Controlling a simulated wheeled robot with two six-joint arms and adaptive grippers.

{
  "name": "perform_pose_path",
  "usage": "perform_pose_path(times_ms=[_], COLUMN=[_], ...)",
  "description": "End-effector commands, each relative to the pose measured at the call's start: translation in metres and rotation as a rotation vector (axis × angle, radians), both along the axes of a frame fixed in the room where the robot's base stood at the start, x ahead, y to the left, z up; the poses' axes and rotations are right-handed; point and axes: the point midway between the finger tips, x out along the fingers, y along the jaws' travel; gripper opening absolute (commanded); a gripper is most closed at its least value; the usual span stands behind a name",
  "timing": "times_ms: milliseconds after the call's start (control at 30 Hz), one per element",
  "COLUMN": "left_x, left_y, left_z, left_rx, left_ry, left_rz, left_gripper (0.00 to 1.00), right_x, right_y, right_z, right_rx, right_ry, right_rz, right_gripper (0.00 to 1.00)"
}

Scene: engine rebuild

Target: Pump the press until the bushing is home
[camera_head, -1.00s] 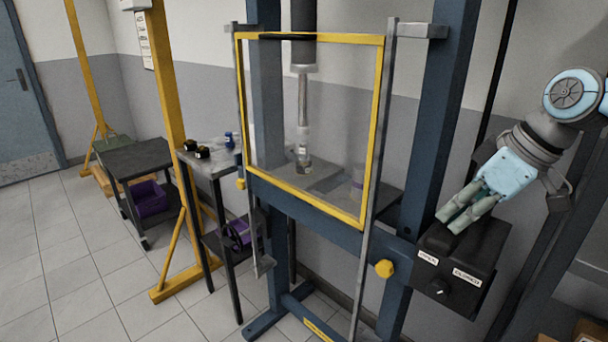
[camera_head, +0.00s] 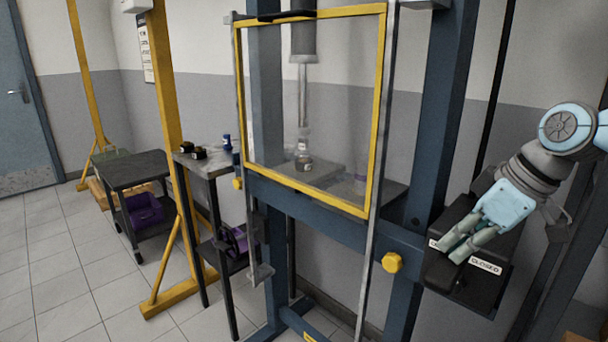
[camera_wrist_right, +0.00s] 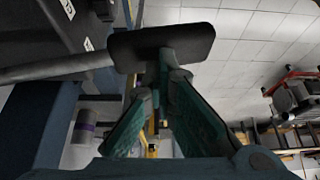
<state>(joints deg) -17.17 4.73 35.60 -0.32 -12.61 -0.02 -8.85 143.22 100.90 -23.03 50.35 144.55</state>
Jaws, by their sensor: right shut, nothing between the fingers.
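The press (camera_head: 445,130) is a blue frame with a yellow-edged clear guard (camera_head: 378,110) across its front. Behind the guard, its ram (camera_head: 303,95) reaches down to a small part on the press bed, likely the bushing (camera_head: 303,163); how deep it sits is too small to tell. My right gripper (camera_head: 450,254) is shut and empty at the dark control box (camera_head: 478,218), by its label plates. In the right wrist view, its green fingers (camera_wrist_right: 163,62) meet close to a dark flat grip on a grey rod (camera_wrist_right: 65,67); contact is unclear. My left gripper is out of view.
A yellow knob (camera_head: 392,262) sticks out of the press frame left of the box. A grey bench (camera_head: 208,164), a dark cart (camera_head: 130,172) and a yellow gantry post (camera_head: 168,90) stand left. The floor at left is clear.

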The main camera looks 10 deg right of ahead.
Motion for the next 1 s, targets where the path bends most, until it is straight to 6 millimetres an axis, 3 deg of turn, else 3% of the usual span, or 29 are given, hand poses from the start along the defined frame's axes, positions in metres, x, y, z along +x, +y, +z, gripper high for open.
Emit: perform_pose_path(times_ms=[33, 167, 300, 600, 800, 900, 1000], left_x=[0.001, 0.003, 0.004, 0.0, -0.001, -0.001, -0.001], left_y=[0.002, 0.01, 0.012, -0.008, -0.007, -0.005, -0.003], left_z=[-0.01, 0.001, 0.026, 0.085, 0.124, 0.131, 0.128], left_rx=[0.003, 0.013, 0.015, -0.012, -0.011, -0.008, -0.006], left_ry=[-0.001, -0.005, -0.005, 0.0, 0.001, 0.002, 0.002], left_rz=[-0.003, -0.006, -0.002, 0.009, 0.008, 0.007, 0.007], left_gripper=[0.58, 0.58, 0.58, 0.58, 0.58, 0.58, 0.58], right_x=[0.0, 0.0, 0.0, 0.0, 0.0, 0.0, 0.0], right_y=[0.0, 0.0, 0.0, 0.0, 0.0, 0.0, 0.0], right_z=[-0.011, 0.0, 0.03, 0.105, 0.151, 0.161, 0.158], right_rx=[0.0, 0.0, 0.0, 0.0, 0.0, 0.0, 0.001], right_ry=[0.003, 0.001, 0.002, 0.001, 0.001, 0.001, 0.002], right_rz=[0.001, 0.0, 0.0, 0.0, 0.0, 0.0, 0.001], right_gripper=[0.0, 0.0, 0.0, 0.0, 0.0, 0.0, 0.0])
